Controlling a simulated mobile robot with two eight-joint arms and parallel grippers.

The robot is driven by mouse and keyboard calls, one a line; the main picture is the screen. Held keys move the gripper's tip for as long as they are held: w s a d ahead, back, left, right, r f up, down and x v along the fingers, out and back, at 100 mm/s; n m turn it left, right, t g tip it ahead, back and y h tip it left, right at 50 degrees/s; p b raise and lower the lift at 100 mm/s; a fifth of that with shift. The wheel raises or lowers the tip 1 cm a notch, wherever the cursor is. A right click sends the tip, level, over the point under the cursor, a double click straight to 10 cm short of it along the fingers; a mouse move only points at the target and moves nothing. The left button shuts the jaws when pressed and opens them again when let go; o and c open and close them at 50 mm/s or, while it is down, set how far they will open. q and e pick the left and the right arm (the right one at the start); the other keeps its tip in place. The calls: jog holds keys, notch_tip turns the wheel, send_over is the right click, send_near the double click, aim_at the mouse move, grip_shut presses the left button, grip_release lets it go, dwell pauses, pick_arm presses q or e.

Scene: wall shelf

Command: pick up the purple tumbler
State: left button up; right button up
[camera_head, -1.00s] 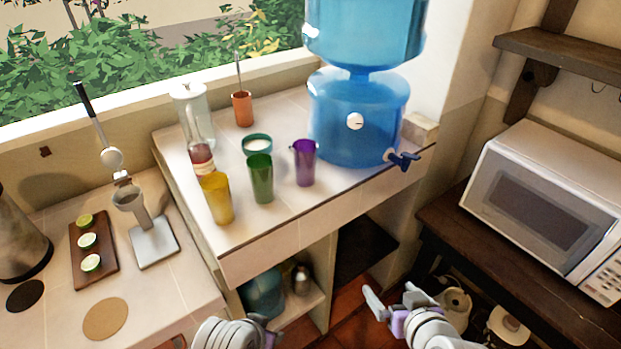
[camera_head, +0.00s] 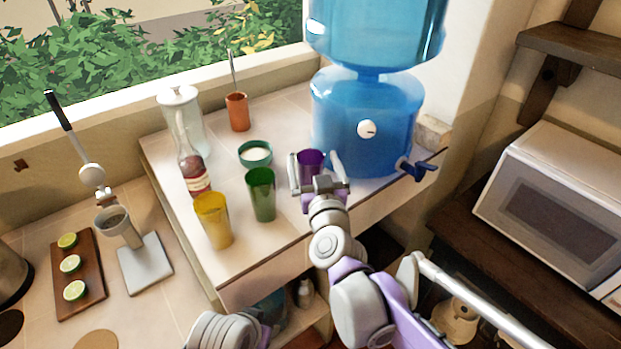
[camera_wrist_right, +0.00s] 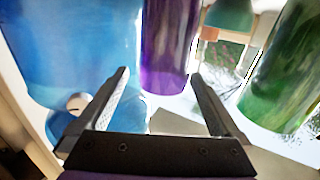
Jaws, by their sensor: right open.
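The purple tumbler (camera_head: 310,161) stands upright on the tiled counter, in front of the blue water dispenser. My right gripper (camera_head: 316,170) is open, and in the head view its fingers reach to either side of the tumbler, hiding its lower part. In the right wrist view the tumbler (camera_wrist_right: 168,50) stands ahead of the open fingers (camera_wrist_right: 160,88), with nothing held between the finger pads. My left arm shows only at the bottom edge of the head view; its gripper fingers cannot be made out.
A green tumbler (camera_head: 261,195) stands close on the left, with a yellow tumbler (camera_head: 213,220) beyond it. A teal bowl (camera_head: 255,154) and a bottle (camera_head: 192,172) stand farther left.

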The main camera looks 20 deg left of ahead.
aim_at(309, 152)
jog(key=p+x, duration=0.1)
jog(key=x, duration=0.4)
jog(key=shift+s+a+f, duration=0.1)
jog(key=shift+a, duration=0.05)
jog(key=shift+s, duration=0.15)
jog(key=shift+c, duration=0.6)
grip_shut()
